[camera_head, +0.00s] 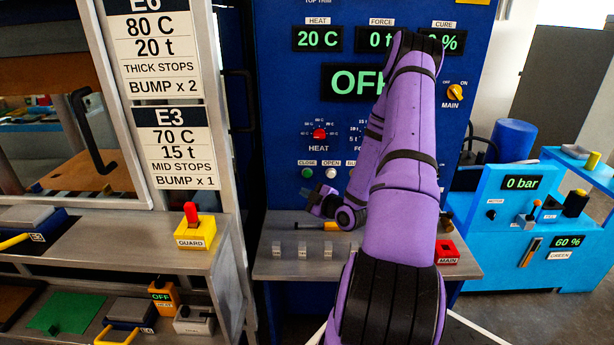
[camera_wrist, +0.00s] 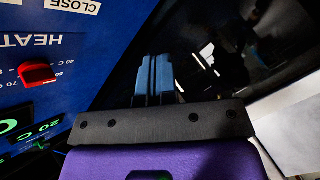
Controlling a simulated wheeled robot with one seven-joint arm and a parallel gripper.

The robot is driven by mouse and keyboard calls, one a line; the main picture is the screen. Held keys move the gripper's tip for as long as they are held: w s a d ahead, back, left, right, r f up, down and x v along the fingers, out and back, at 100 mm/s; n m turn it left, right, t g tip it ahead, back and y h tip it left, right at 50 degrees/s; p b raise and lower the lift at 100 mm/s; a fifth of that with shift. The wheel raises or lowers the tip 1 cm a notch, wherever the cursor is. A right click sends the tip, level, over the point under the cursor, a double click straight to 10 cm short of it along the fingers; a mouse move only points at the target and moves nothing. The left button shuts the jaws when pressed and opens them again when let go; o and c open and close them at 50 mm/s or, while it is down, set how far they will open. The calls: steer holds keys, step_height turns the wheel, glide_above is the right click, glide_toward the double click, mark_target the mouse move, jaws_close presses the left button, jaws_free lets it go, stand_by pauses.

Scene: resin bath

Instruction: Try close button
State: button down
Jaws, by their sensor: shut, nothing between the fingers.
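The green CLOSE button (camera_head: 307,172) is on the blue control panel (camera_head: 290,120), left of the pale OPEN button (camera_head: 331,172). My gripper (camera_head: 313,197) is shut and empty, just below the CLOSE button in the head view. I cannot tell how far its tips are from the panel. In the wrist view, the shut blue fingers (camera_wrist: 156,78) point up the picture. The CLOSE label (camera_wrist: 73,4) shows there at the top left, but the button itself is not visible. The big display (camera_head: 355,81) reads OFF, partly behind my arm.
A red HEAT knob (camera_head: 319,134) stands out above the buttons. An orange MAIN switch (camera_head: 454,92) is at the upper right. Below the panel is a grey shelf (camera_head: 275,268) with a red MAIN box (camera_head: 446,252). A yellow GUARD box (camera_head: 195,232) stands left.

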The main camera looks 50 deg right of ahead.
steer(key=w+d, duration=0.5)
steer(key=d, duration=0.1)
steer(key=shift+w+d, duration=0.15)
steer(key=shift+w, duration=0.05)
steer(key=shift+w+d, duration=0.15)
stand_by(2.0)
steer(key=shift+w+d, duration=0.15)
steer(key=shift+d, duration=0.05)
steer(key=shift+w+d, duration=0.3)
steer(key=shift+d, duration=0.05)
stand_by(1.1)
steer(key=shift+s+a, duration=0.1)
stand_by(0.3)
steer(key=shift+s+a, duration=0.5)
steer(key=shift+a, duration=0.1)
steer(key=shift+s+a, duration=1.6)
steer(key=shift+a, duration=0.3)
